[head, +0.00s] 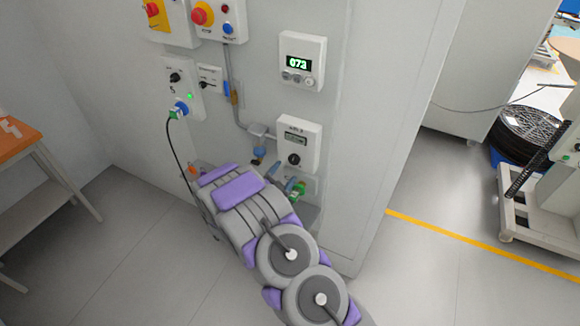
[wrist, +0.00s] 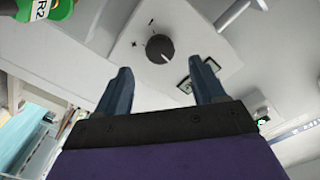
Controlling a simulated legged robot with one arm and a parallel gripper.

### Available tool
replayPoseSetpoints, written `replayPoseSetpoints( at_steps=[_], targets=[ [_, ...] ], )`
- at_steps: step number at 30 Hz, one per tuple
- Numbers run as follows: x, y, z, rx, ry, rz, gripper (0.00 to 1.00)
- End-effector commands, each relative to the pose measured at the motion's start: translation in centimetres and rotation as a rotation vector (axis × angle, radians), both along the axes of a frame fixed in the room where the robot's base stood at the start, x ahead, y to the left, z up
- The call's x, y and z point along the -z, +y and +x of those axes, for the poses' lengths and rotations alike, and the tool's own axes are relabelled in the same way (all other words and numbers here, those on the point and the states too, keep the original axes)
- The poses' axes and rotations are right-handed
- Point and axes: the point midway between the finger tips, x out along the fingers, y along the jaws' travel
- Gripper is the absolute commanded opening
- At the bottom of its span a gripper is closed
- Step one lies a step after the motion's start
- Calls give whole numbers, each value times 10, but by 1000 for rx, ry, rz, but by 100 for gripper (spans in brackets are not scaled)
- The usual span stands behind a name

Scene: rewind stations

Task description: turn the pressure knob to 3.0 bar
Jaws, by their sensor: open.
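The pressure knob (wrist: 160,48) is a round black dial with a light pointer line, on a white panel (wrist: 185,20) with plus and minus style marks beside it. In the head view the knob (head: 294,159) sits low on the white box (head: 313,137), under a small display (head: 296,139) too small to read. My gripper (wrist: 162,82) is open and empty in the wrist view. Its two dark fingers point toward the panel, one to each side below the knob, apart from it.
A box with a green display (head: 298,64) reading about 073 is above. A red emergency button (head: 201,14) and a socket with a cable (head: 180,109) are to the left. A green-labelled part (wrist: 45,10) is near the gripper's upper left. An orange-topped table (head: 14,137) stands far left.

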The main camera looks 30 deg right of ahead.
Motion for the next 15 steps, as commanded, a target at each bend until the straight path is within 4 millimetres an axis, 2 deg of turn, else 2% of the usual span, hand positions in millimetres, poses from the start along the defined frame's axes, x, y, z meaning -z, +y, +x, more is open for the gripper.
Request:
replayPoseSetpoints(
  at_steps=[7,15],
  targets=[
    [1,-30,22,2,-2,2,69],
    [0,-43,34,0,-1,1,69]
  ],
)
